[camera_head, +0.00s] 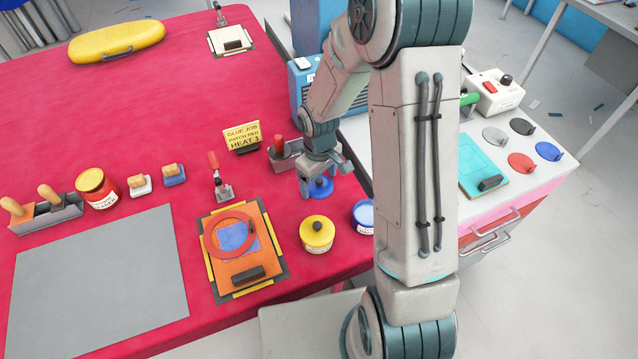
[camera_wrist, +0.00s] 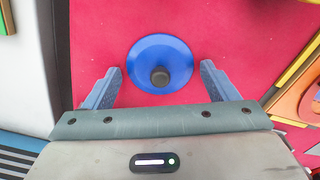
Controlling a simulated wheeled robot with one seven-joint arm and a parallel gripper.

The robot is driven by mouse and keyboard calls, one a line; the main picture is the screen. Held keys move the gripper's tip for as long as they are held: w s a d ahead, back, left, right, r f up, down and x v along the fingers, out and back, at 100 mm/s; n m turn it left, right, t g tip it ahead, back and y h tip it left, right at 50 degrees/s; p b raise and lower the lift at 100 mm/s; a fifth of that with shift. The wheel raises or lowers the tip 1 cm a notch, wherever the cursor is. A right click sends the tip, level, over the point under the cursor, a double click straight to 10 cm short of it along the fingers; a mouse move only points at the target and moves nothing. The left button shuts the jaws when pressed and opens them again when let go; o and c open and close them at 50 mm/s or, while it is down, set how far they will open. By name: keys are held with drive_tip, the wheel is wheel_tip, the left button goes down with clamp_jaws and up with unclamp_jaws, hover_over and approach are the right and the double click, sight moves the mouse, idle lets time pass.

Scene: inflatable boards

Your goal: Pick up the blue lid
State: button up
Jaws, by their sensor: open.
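The blue lid (camera_wrist: 178,52) is a round, shallow cone with a dark knob (camera_wrist: 160,77) at its middle. It lies on the red table and shows whole in the wrist view. In the head view the lid (camera_head: 319,188) is partly covered by my gripper (camera_head: 325,178). My gripper is open and empty above the lid. In the wrist view its two blue-grey fingers stand to the left and right of the lid, with the knob between them (camera_wrist: 161,72).
A yellow-lidded jar (camera_head: 317,232) and a blue jar (camera_head: 362,216), partly behind my arm, stand nearby. A grey holder (camera_head: 284,157) and a yellow sign (camera_head: 242,136) are behind. An orange board (camera_head: 238,268) lies front left. Coloured discs, one blue (camera_head: 549,151), lie on the white cabinet.

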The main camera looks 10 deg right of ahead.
drive_tip(key=shift+s, duration=0.15)
drive_tip(key=c, duration=1.6)
drive_tip(key=shift+f, duration=0.15)
clamp_jaws()
